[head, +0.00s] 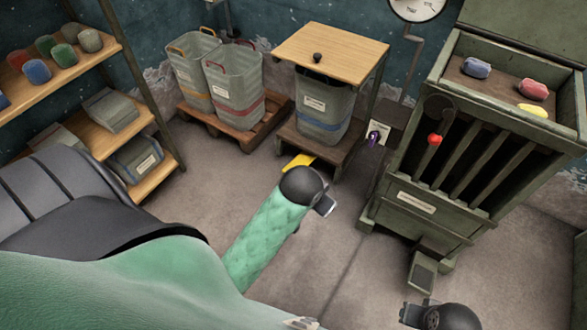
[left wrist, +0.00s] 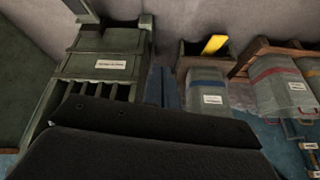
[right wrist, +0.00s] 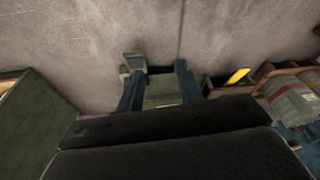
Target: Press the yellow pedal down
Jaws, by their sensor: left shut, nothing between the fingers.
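The yellow pedal (head: 298,161) sticks out low at the front of the stand holding the blue-striped bin (head: 325,108). In the head view my left wrist hides part of it. The left wrist view shows the pedal (left wrist: 214,45) to the right of my left gripper (left wrist: 161,75), whose fingers are together and empty; a gap shows between them and the pedal. The right wrist view shows the pedal (right wrist: 238,76) to the right of my right gripper (right wrist: 157,75), whose fingers are spread and empty. I cannot tell whether the pedal is raised or pressed.
A wooden top (head: 332,45) with a black knob sits above the blue-striped bin. Two more bins stand on a pallet (head: 228,128) to the left. A green slatted cabinet (head: 425,195) with a red-knobbed lever (head: 434,140) stands right. Shelves (head: 110,115) line the left. Floor between is clear.

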